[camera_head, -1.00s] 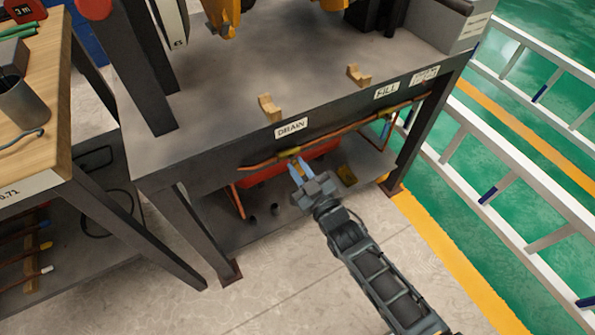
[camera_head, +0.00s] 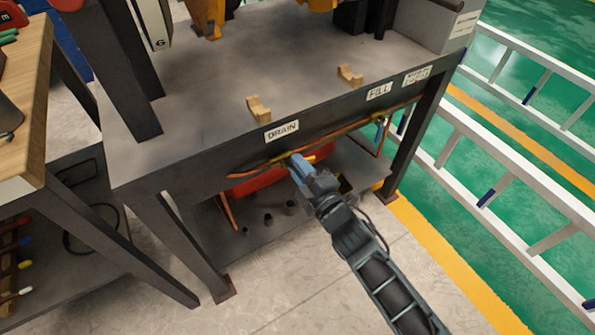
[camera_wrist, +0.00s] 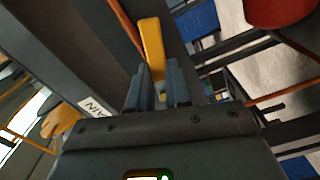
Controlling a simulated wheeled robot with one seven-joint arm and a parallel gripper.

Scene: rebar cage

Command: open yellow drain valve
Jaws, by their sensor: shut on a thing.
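The yellow drain valve (camera_head: 280,158) sits on the copper pipe under the bench edge, below the DRAIN label (camera_head: 282,131). In the wrist view its flat yellow lever (camera_wrist: 153,48) reaches down between the fingers. My gripper (camera_head: 298,163) is at the valve, and in the wrist view my gripper (camera_wrist: 158,80) is shut on the lever. The fingers hide the lever's lower part. The pipe (camera_head: 345,130) runs along the bench front to the right, past the FILL label (camera_head: 379,92).
A red tank (camera_head: 262,182) lies on the lower shelf behind the valve. The bench legs (camera_head: 185,245) stand left and right. A white ladder (camera_head: 500,190) lies at the right over green floor. The concrete floor in front is clear.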

